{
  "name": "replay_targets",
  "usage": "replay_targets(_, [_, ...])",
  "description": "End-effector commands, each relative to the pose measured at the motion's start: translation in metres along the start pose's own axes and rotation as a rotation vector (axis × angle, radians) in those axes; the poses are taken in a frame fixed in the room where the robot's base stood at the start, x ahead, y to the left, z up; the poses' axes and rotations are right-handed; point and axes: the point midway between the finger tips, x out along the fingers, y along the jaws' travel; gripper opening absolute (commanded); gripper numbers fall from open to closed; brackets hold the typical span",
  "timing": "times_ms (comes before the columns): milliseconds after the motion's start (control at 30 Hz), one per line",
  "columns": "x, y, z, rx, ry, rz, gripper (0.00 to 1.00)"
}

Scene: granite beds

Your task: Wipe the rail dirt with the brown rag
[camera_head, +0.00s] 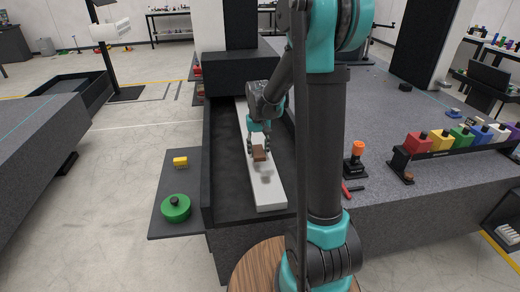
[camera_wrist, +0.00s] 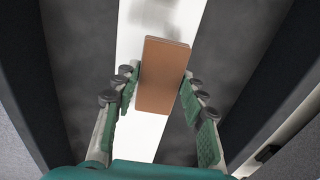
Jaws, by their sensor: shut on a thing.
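My gripper (camera_head: 259,142) is shut on the brown rag (camera_head: 259,154), a small flat-sided brown block. The rag also shows between the green-padded fingers in the wrist view (camera_wrist: 163,75). It is over the white rail (camera_head: 266,192), a long pale bar in a dark trough. I cannot tell whether the rag touches the rail. In the wrist view, a faint grey smudge (camera_wrist: 190,18) shows on the rail just beyond the rag's far end. The rag and fingers hide part of the rail.
The dark trough walls (camera_head: 207,165) flank the rail. A side shelf at left holds a yellow block (camera_head: 180,162) and a green round object (camera_head: 175,208). On the granite bed at right are an orange-topped piece (camera_head: 357,150), a red tool (camera_head: 347,191) and a row of coloured blocks (camera_head: 440,140).

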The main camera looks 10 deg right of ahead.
Motion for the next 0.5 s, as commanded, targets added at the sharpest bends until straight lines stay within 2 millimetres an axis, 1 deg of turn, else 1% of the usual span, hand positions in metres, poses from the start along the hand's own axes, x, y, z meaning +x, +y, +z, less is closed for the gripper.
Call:
replay_targets(100, [0.016, 0.0, -0.001, 0.0, 0.0, 0.0, 0.0])
replay_targets(267, [0.035, 0.0, 0.0, 0.0, 0.0, 0.0, 0.0])
replay_targets(333, [0.033, 0.01, 0.0, 0.003, 0.0, 0.0, 0.0])
replay_targets(500, [0.032, 0.021, 0.0, 0.002, 0.0, 0.0, 0.0])
